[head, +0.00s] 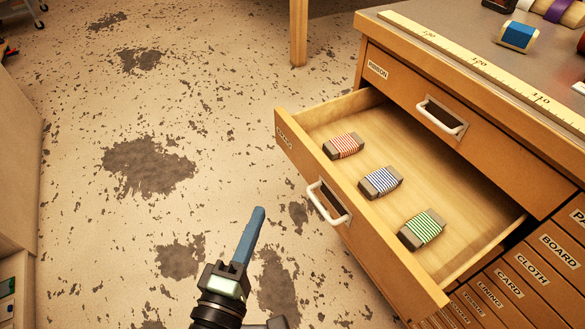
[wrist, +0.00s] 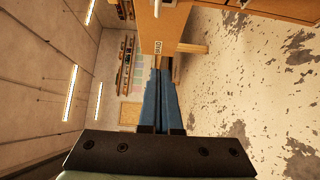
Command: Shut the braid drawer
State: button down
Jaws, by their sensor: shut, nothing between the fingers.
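The braid drawer (head: 385,245) stands pulled well out of the wooden cabinet in the head view, below the ribbon drawer (head: 400,90). Its front has a white-edged handle (head: 328,202) and a small label at its left end. Inside lie three wound cards, with red (head: 343,145), blue (head: 380,182) and green (head: 422,229) striped braid. My gripper (head: 259,212) is shut and empty, in front of the drawer and to the left of its handle, apart from it. In the wrist view my gripper's blue fingers (wrist: 159,75) lie together, with a labelled wooden panel (wrist: 170,25) beyond them.
The ribbon drawer above is shut. The cabinet top (head: 470,40) carries a yellow ruler (head: 480,62) and a blue spool-like item (head: 517,36). Smaller labelled drawers (head: 540,270) sit at lower right. The stained floor (head: 150,80) to the left is clear.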

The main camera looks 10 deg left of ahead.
send_near(299, 157)
jog(key=w+a, duration=0.3)
jog(key=w+d, duration=0.2)
jog(key=d, duration=0.1)
jog(key=shift+w+p, duration=0.15)
jog(key=shift+p, duration=0.25)
jog(key=shift+w+d, duration=0.25)
jog(key=shift+d, duration=0.15)
jog(key=shift+d, duration=0.1)
